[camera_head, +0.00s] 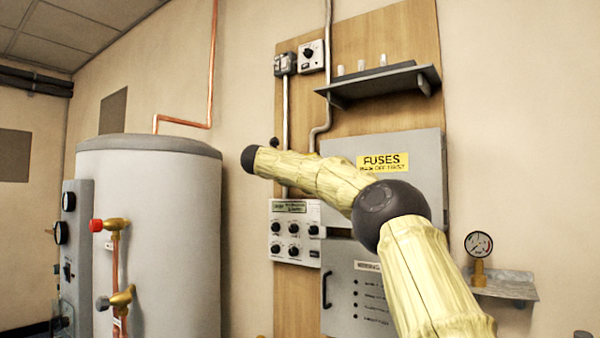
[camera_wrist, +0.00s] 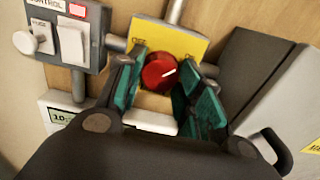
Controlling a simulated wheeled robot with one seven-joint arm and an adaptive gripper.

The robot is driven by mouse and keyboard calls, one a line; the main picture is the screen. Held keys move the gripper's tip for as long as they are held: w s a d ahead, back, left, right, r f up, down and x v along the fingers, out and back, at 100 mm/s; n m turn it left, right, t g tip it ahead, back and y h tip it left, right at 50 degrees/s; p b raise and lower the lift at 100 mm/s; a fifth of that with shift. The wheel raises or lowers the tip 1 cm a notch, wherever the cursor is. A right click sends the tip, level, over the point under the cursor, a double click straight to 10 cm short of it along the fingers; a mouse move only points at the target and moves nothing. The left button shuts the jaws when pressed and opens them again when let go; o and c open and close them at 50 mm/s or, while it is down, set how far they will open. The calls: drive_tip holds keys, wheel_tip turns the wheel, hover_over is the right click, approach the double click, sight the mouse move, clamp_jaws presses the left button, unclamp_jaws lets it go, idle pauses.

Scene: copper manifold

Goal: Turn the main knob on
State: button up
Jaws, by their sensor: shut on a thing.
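The exact contact points are hard to make out. In the head view, neither the red knob nor the gripper fingers can be made out; my arm covers part of the board.
In the wrist view, a grey control box (camera_wrist: 58,38) with a switch is left, a white display box (camera_wrist: 62,117) lower left, and a grey cabinet (camera_wrist: 262,80) right. The head view shows a shelf (camera_head: 378,86), a fuse box (camera_head: 420,165) and a tank (camera_head: 150,240).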

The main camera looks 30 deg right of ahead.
idle(0.4)
drive_tip(key=o, duration=1.1)
drive_tip(key=shift+d, duration=0.1)
drive_tip(key=v, duration=1.2)
